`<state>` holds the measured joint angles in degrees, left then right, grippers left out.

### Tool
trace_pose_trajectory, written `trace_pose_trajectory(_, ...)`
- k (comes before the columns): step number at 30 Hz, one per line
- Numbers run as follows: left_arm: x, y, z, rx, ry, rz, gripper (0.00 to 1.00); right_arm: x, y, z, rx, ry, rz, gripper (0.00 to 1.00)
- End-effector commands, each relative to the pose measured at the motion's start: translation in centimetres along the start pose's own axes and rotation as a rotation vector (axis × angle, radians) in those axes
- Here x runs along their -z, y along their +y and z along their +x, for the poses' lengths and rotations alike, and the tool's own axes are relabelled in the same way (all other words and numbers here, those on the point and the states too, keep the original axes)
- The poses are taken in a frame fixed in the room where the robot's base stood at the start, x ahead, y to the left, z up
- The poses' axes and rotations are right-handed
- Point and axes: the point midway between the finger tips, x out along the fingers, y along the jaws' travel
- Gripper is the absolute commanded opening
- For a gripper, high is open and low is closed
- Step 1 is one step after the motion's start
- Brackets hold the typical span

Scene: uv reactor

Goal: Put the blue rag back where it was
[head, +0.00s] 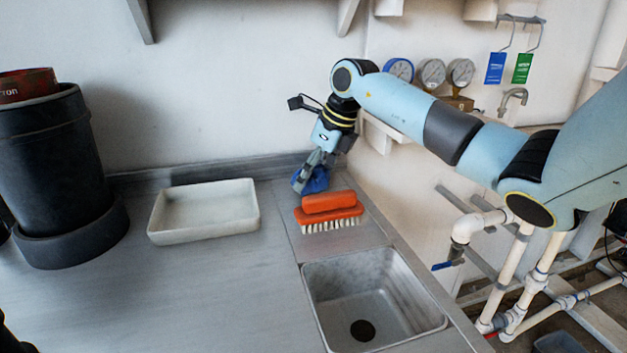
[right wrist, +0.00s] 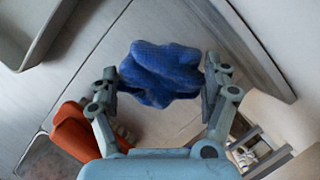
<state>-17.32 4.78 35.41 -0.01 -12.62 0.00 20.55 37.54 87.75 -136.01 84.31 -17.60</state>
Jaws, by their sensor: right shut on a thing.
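The blue rag (head: 315,182) is at the back right corner of the counter in the head view, partly hidden behind my right gripper (head: 311,178). In the right wrist view the crumpled rag (right wrist: 162,73) sits between the two fingers of the right gripper (right wrist: 162,88), which is shut on it. The rag is close over the counter; I cannot tell whether it touches it. My left gripper is not in view.
An orange scrubbing brush (head: 330,207) lies just in front of the rag, behind the sink basin (head: 372,300). A white tray (head: 205,232) is left of it. A dark cylinder (head: 52,165) stands far left.

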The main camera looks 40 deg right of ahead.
Motion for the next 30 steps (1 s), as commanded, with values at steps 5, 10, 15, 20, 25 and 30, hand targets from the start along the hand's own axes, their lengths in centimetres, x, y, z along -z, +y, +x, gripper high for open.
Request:
trace_pose_trajectory(5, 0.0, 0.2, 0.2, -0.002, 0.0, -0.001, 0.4, 0.6, 0.0, 1.4, 0.001, -0.001, -0.001, 0.51)
trace_pose_trajectory(10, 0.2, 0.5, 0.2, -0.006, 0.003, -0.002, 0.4, 0.5, 0.0, 1.4, 0.001, -0.001, -0.002, 0.51)
trace_pose_trajectory(15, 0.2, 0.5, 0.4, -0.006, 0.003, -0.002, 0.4, 0.7, 0.0, 1.6, 0.001, -0.001, -0.001, 0.88)
trace_pose_trajectory(20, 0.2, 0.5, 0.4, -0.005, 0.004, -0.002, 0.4, 0.6, 0.0, 1.6, 0.001, -0.001, -0.001, 1.0)
trace_pose_trajectory(25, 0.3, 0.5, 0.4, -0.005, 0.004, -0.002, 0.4, 0.6, 0.0, 1.6, 0.001, -0.001, -0.001, 1.0)
trace_pose_trajectory(30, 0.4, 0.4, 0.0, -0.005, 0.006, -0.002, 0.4, 0.5, -0.1, 0.6, 0.003, -0.001, -0.002, 1.0)
